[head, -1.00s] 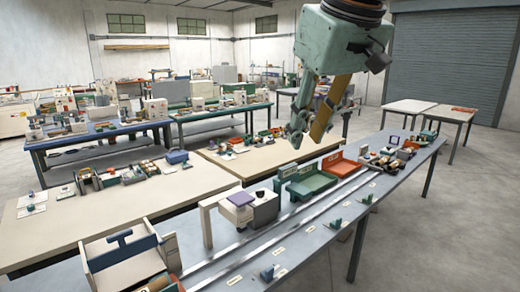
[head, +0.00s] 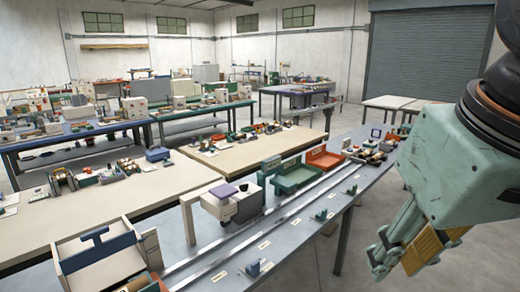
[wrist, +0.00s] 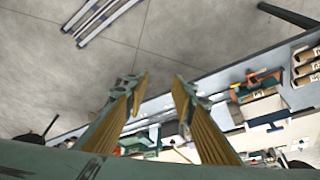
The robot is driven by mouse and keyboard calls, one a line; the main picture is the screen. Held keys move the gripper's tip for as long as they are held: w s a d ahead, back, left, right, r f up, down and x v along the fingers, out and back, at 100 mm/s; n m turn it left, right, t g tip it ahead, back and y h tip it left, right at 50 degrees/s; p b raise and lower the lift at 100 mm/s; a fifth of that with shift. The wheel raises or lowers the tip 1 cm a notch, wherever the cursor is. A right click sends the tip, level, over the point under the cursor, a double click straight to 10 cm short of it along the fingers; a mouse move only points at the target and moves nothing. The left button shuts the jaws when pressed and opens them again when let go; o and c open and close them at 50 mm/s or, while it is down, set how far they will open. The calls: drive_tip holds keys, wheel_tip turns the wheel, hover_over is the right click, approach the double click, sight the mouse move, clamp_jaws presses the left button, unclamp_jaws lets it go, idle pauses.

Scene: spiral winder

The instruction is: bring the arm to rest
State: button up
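My gripper (head: 402,262) hangs at the right side of the head view, off the front edge of the long grey-blue bench (head: 225,258). In the wrist view my gripper (wrist: 160,82) shows two yellow-padded fingers spread apart with nothing between them. The grey floor lies beyond the fingertips, and the bench shows at an angle below and to the right of them.
Along the bench stand a white box tray (head: 100,262), a white and grey unit with a purple top (head: 228,200), a green bin (head: 297,178) and an orange bin (head: 325,157). The floor (head: 310,262) in front of the bench is clear.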

drive_tip(key=s+d+f+m, duration=0.1)
drive_tip(key=s+d+f, duration=0.1)
drive_tip(key=s+f, duration=0.3)
drive_tip(key=shift+s+b, duration=0.3)
drive_tip(key=shift+b, duration=0.15)
drive_tip(key=shift+a, duration=0.15)
